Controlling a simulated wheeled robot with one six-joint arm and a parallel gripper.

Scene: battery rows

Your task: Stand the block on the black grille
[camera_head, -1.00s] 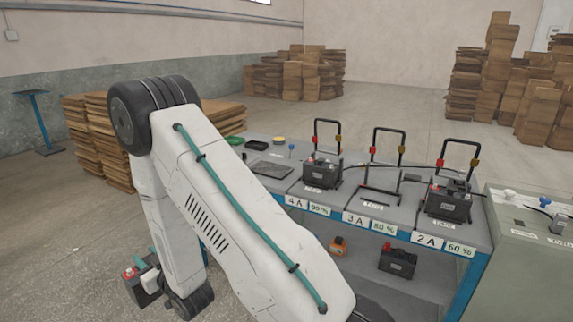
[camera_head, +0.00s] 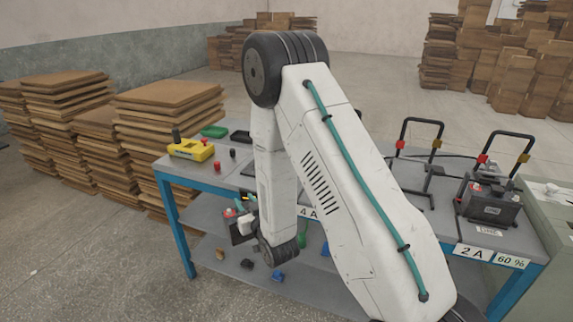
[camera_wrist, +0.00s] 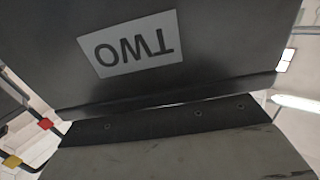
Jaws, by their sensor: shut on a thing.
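In the wrist view a dark block (camera_wrist: 200,25) with a light label reading TWO, upside down, fills the upper part, close to the camera. My gripper (camera_head: 246,224) is shut on the block, which shows small in the head view (camera_head: 232,214) with a red spot on top. It hangs by the front of the blue-framed table, left of my forearm. The black grille (camera_head: 247,168) is mostly hidden behind my arm; only a dark sliver of it shows on the tabletop.
A yellow device (camera_head: 191,150), a green tray (camera_head: 214,131) and a black tray (camera_head: 240,137) stand on the table's left part. Bay 2A holds a battery (camera_head: 487,201). Small items lie on the lower shelf (camera_head: 228,267). Cardboard stacks (camera_head: 165,120) stand behind at left.

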